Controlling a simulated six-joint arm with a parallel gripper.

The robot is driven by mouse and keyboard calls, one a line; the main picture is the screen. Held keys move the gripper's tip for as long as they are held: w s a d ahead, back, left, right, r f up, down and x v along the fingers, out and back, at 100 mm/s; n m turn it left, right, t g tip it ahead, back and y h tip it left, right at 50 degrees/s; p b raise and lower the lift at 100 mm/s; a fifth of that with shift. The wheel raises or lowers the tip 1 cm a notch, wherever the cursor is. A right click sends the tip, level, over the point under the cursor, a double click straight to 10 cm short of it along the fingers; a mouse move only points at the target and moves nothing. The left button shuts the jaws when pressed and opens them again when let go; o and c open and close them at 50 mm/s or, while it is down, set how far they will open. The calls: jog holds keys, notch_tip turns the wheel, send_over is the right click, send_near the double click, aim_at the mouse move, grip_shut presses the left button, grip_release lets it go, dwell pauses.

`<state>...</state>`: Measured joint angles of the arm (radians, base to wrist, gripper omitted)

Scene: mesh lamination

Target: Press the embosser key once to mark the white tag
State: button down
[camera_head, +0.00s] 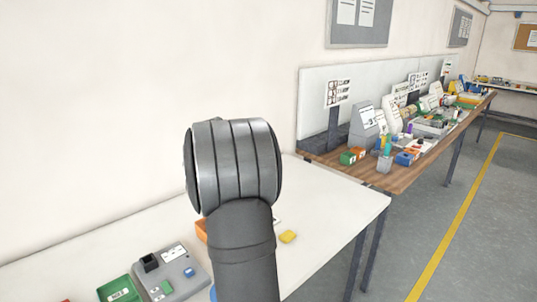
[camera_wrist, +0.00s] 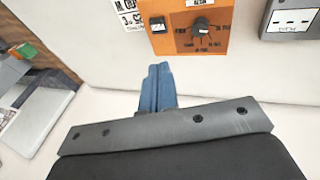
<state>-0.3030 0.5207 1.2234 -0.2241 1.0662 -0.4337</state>
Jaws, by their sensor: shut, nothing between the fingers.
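My gripper (camera_wrist: 157,72) shows in the wrist view with its blue fingers shut together and nothing between them. The fingertips point toward an orange control box (camera_wrist: 200,28) with a black switch and a black knob; they appear apart from it. In the head view, my arm hides the gripper and most of the orange box (camera_head: 201,228). A grey device (camera_head: 178,284) on the white table has a black block, a white label, a green piece and a blue button. I cannot tell whether this is the embosser. I cannot make out the white tag for certain.
A green bin (camera_head: 120,290) stands left of the grey device. A yellow block (camera_head: 288,237) lies right of my arm on the white table (camera_head: 340,215). A grey box (camera_wrist: 290,20) is at the wrist view's upper right. A cluttered wooden bench (camera_head: 400,178) stands beyond.

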jog(key=w+d+f+m+t+y, duration=0.1)
jog(key=w+d+f+m+y, duration=0.2)
jog(key=w+f+m+y, duration=0.2)
jog(key=shift+w+f+m+y, duration=0.2)
jog(key=shift+w+m+y, duration=0.7)
jog(key=shift+m+y, duration=0.7)
jog(key=shift+d, duration=0.1)
jog(key=shift+f, duration=4.35)
jog(key=shift+f, duration=0.15)
jog(key=shift+f, duration=0.3)
